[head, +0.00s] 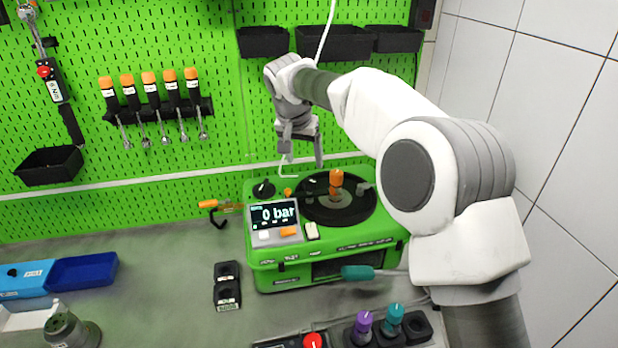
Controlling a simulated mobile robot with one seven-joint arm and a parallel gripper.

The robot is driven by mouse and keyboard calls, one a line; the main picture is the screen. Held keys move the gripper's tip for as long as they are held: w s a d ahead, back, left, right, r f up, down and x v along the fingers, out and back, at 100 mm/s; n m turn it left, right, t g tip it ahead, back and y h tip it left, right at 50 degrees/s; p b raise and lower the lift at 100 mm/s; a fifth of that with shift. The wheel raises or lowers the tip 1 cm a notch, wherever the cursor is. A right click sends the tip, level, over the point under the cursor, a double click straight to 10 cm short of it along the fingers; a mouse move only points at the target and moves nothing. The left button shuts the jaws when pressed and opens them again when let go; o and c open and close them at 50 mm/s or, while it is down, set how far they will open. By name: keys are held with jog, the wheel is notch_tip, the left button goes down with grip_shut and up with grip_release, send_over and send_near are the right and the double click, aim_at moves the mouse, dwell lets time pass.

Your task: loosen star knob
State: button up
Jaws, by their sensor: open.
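A green pump testbench (275,278) stands on the grey bench, with a display reading "0 bar" (273,215). On its top is a black disc (358,207) with an orange upright piece (336,181) at its middle. A small dark knob (263,188) sits at the top left of the unit. I cannot tell for sure which part is the star knob. My gripper (303,161) is open and empty, pointing down above the back of the unit, behind and left of the orange piece. It appears apart from the unit.
A green pegboard (200,60) with several orange-handled tools (149,85) and black bins (330,41) stands close behind. A teal-handled tool (357,272) is at the unit's front. Purple (363,322) and teal (394,315) knobs stand front right. Blue tray (84,270) lies left.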

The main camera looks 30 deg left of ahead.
aim_at(309, 181)
jog(key=p+x, duration=0.1)
jog(key=x, duration=0.8)
jog(key=shift+w+f, duration=0.15)
jog(key=shift+f, duration=0.2)
jog(key=shift+c, duration=0.2)
grip_shut()
